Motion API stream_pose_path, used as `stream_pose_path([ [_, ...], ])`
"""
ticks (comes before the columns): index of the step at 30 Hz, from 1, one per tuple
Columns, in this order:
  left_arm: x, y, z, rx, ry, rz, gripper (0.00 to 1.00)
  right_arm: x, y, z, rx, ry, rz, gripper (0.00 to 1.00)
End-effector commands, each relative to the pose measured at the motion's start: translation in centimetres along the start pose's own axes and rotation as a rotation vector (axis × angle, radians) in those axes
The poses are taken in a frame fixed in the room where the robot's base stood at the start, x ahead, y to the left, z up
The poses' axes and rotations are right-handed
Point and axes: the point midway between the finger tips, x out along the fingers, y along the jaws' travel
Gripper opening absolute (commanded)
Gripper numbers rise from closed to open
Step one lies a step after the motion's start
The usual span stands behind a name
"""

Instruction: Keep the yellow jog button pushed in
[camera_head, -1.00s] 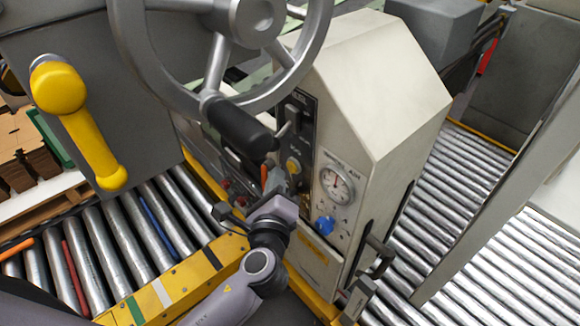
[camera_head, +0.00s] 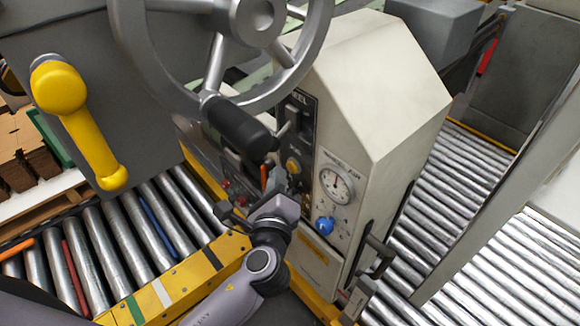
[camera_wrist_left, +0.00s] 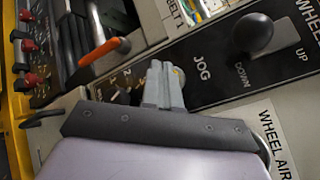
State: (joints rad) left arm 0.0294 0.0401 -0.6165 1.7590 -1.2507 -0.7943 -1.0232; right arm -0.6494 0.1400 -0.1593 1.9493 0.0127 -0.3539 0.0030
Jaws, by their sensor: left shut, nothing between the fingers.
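The yellow jog button (camera_head: 293,166) is on the black control panel of the beige housing, below the handwheel. My left gripper (camera_head: 281,183) is shut and empty, its fingers just below the button in the head view. In the left wrist view the shut fingers (camera_wrist_left: 164,86) reach the black panel beside the word JOG. Only a small yellow bit (camera_wrist_left: 178,71) shows at their tips; the fingers hide the rest. I cannot tell whether they touch the button or how far in it is. My right gripper is not in view.
The black handwheel grip (camera_head: 238,128) hangs close above my left gripper. A dark ball-topped lever (camera_wrist_left: 252,33) and an orange-tipped lever (camera_wrist_left: 100,52) flank the fingers. The gauge (camera_head: 336,184) and blue knob (camera_head: 324,225) are to the right. Rollers (camera_head: 115,240) lie to the left.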

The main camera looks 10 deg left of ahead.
Motion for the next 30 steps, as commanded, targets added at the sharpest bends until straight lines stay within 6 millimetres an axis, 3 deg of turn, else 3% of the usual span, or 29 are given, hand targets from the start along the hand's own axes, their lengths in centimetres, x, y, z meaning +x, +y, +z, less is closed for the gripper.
stream_pose_path([
  [30, 0.77, -0.59, -0.56, -0.001, 0.0, 0.0, 0.0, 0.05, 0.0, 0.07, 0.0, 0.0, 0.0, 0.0],
])
